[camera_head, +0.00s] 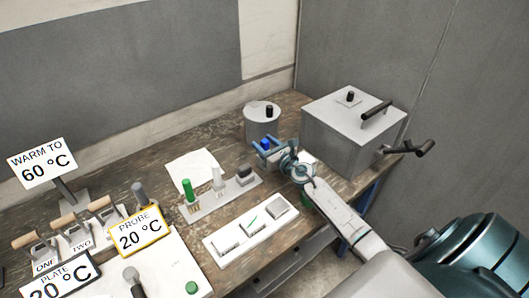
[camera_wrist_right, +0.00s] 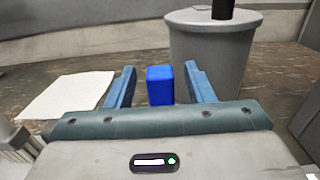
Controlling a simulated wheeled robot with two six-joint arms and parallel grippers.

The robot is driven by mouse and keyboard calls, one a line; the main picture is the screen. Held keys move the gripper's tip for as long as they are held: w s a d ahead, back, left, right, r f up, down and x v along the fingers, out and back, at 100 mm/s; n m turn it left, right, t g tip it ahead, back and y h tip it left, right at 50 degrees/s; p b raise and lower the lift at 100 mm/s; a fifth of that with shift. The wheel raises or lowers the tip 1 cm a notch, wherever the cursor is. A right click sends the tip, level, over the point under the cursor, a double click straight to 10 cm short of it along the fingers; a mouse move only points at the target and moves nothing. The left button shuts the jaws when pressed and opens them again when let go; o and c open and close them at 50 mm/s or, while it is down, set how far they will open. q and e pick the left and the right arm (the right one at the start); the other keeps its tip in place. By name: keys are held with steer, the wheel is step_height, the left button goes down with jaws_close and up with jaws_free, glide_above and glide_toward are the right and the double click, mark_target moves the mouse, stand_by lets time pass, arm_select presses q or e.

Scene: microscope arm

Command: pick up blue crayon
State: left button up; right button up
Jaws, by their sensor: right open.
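The blue crayon shows as a short, upright, bright blue block (camera_wrist_right: 160,86) in the right wrist view. It also shows as a small blue shape (camera_head: 266,142) in the head view, in front of the grey lidded pot. My right gripper (camera_wrist_right: 159,72) is open, with one blue finger on each side of the crayon and gaps visible on both sides. In the head view my right gripper (camera_head: 265,147) is low over the table's far part. The crayon's lower end is hidden behind the gripper body. My left gripper is not in view.
The grey lidded pot (camera_head: 261,122) stands just behind the crayon. A large grey box (camera_head: 345,138) with handles is to the right. White paper (camera_head: 192,167) lies left. A rack (camera_head: 222,203) with a green stick and a white tray (camera_head: 232,241) are nearer.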

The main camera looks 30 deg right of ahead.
steer(key=shift+w, duration=0.2)
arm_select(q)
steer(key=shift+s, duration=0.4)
arm_select(e)
steer(key=shift+s, duration=0.1)
jaws_close()
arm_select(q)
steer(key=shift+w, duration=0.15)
